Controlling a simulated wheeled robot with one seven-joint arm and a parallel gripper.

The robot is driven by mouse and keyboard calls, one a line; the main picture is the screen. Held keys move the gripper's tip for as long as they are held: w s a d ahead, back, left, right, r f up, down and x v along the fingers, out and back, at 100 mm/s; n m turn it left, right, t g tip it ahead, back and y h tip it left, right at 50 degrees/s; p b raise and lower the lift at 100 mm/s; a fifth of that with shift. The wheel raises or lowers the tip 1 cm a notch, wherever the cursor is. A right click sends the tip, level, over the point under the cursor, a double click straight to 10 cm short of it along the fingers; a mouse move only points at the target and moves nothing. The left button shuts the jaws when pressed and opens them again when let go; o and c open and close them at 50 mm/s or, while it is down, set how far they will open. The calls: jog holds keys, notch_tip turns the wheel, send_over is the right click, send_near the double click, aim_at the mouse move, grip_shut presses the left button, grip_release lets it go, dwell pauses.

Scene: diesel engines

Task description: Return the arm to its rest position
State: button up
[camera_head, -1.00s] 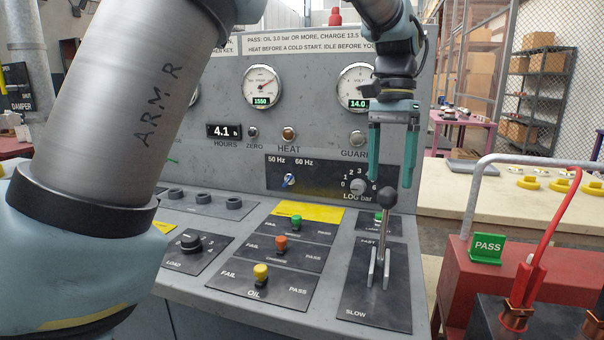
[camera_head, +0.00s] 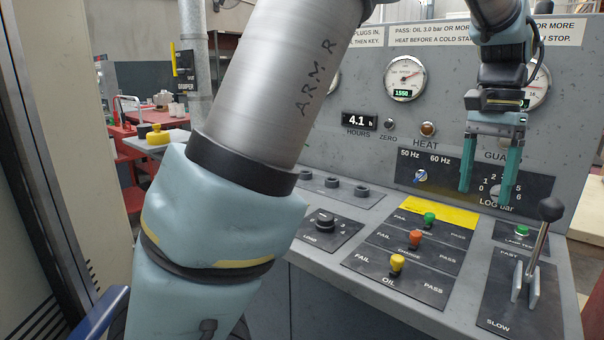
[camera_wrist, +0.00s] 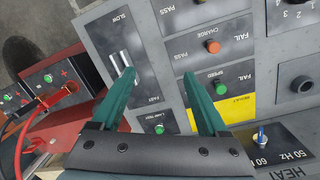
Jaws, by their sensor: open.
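My gripper (camera_head: 491,165) is open and empty, its two teal fingers pointing down in front of the control panel (camera_head: 375,190). In the head view it hangs just left of the black-knobbed throttle lever (camera_head: 541,235) and above the yellow strip on the desk. In the wrist view my gripper (camera_wrist: 163,84) shows its fingers spread, with nothing between them but the panel surface below. My arm (camera_head: 285,90) is raised and bent, crossing the middle of the head view and hiding part of the panel.
A red box with cables (camera_wrist: 60,95) stands beside the panel. A red bench (camera_head: 125,135) is at the back left.

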jog(key=w+a+f+n+t+h, duration=0.1)
jog(key=w+a+f+n, duration=0.25)
jog(key=a, duration=0.65)
jog(key=w+a+f+n, duration=0.2)
jog(key=w+a+f, duration=0.25)
jog(key=a, duration=0.45)
jog(key=a+f+n, duration=0.1)
jog(key=a, duration=0.3)
jog(key=s+a+f+n, duration=0.1)
jog(key=a, duration=0.3)
jog(key=a+f+n+t, duration=0.1)
jog(key=a+f, duration=0.1)
jog(key=a, duration=0.2)
jog(key=shift+s+a+f+n, duration=0.1)
jog(key=shift+s+a+n, duration=0.1)
jog(key=shift+n, duration=0.15)
jog(key=s+a+f+n+t, duration=0.1)
jog(key=s+a+f+n, duration=0.1)
jog(key=a, duration=0.4)
jog(key=shift+s+a+f, duration=0.4)
jog(key=shift+s+f, duration=0.05)
jog(key=shift+s, duration=0.5)
jog(key=shift+w+d, duration=0.1)
jog(key=shift+c, duration=0.4)
